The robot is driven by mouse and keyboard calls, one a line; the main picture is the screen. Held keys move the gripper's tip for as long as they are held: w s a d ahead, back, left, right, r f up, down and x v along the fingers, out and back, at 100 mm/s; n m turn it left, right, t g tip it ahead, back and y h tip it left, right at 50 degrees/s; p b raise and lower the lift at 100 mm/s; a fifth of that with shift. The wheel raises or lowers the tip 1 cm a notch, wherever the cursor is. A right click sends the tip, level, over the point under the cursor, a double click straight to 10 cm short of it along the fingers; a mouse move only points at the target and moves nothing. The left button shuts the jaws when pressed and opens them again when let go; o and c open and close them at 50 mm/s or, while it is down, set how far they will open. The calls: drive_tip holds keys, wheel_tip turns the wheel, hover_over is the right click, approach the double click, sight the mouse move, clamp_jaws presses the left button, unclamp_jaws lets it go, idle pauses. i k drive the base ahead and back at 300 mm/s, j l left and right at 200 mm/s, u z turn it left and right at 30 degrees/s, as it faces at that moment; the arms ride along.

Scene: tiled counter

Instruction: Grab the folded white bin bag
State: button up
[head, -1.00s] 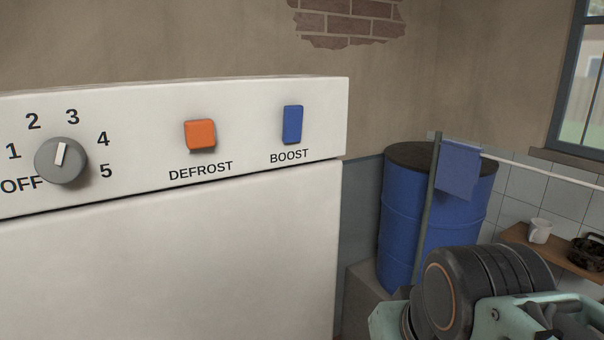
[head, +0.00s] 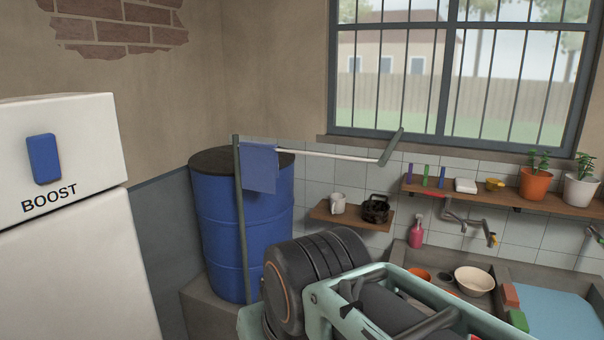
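A small flat white item (head: 465,186) lies on the wooden wall shelf below the window, in the right half of the head view. It may be the folded white bin bag, but it is too small to be sure. Part of my arm, dark and pale green, fills the bottom middle of the head view. The fingertips of my gripper do not show, so I cannot see whether it is open or shut. The shelf item is well beyond the visible part of my arm, and nothing touches it.
The wooden shelf (head: 413,184) also holds a yellow cup (head: 495,184) and potted plants (head: 535,183). A blue barrel (head: 218,230) with a cloth on a rail stands left of my arm. A white appliance (head: 70,260) is at far left. A sink area lies lower right.

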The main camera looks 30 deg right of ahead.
sight(462, 185)
drive_tip(key=z, duration=1.85)
drive_tip(key=k+l+u, duration=0.1)
drive_tip(key=l, duration=0.25)
drive_tip(key=k+l+u, duration=0.1)
drive_tip(key=k+l, duration=0.15)
drive_tip(key=k+l+u, duration=0.2)
drive_tip(key=l, duration=0.2)
drive_tip(key=k+l+u, duration=0.15)
drive_tip(key=l, duration=0.2)
drive_tip(key=k+l+u, duration=0.1)
drive_tip(key=l+u, duration=0.35)
drive_tip(key=l, duration=0.25)
drive_tip(key=i+l+u, duration=0.1)
drive_tip(key=l+u, duration=0.35)
drive_tip(key=l, duration=0.3)
drive_tip(key=i+l+u, duration=0.2)
drive_tip(key=l, duration=0.15)
drive_tip(key=l+u, duration=0.2)
drive_tip(key=l, duration=0.15)
